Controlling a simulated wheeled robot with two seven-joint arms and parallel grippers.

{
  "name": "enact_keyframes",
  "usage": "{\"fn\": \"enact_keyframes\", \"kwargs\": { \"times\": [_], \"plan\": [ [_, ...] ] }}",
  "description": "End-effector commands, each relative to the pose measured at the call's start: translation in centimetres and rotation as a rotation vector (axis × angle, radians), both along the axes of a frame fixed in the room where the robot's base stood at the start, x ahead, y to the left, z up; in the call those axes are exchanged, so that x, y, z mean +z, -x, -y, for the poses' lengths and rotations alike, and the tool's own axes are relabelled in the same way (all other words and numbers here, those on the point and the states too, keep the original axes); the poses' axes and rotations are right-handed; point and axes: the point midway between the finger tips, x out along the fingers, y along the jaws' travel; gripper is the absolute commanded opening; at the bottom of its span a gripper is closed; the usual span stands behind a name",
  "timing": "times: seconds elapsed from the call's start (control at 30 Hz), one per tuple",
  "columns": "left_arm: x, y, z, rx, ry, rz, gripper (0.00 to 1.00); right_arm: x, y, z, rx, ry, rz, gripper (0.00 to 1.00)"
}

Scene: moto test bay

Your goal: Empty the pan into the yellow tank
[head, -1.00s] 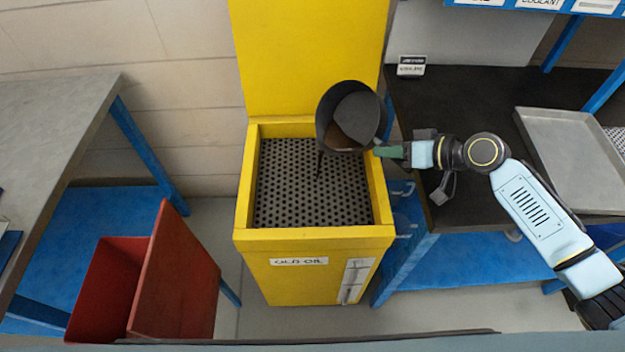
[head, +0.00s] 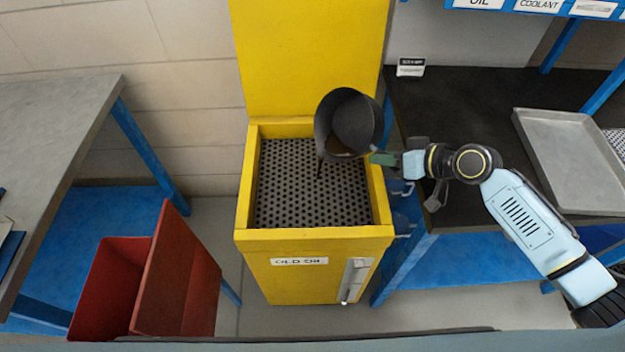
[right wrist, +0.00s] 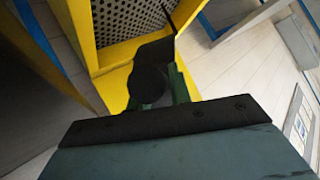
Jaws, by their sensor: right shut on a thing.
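The dark pan (head: 352,117) is tipped on its side above the yellow tank (head: 315,238), over the back right of its perforated grate (head: 300,190). A thin dark stream (head: 320,165) runs from the pan's lower left lip toward the grate, and some dark liquid shows inside. My right gripper (head: 382,158) is shut on the pan at its right side. In the right wrist view the pan (right wrist: 150,82) is a dark shape between the green fingers, with the grate (right wrist: 125,20) beyond. The tank's label reads OLD OIL. My left gripper is out of view.
A dark-topped bench with a grey metal tray (head: 575,160) stands right of the tank. A red bin (head: 170,280) with a raised lid is at lower left, beside a grey table (head: 60,130). The tank's yellow lid (head: 310,60) stands upright behind.

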Motion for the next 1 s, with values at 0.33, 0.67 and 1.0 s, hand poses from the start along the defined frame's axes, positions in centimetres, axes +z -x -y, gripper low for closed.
{"fn": "enact_keyframes", "kwargs": {
  "times": [0.33, 0.67, 1.0],
  "plan": [
    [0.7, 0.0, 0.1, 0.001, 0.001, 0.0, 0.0, 0.0, 0.2, -0.4, 0.001, 0.035, 0.03, 0.0],
    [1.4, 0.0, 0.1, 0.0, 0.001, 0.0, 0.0, -0.2, 0.4, -0.7, 0.0, 0.075, 0.06, 0.0],
    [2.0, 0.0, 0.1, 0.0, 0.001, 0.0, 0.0, -0.4, 0.7, -1.1, 0.0, 0.117, 0.091, 0.0]
  ]
}}
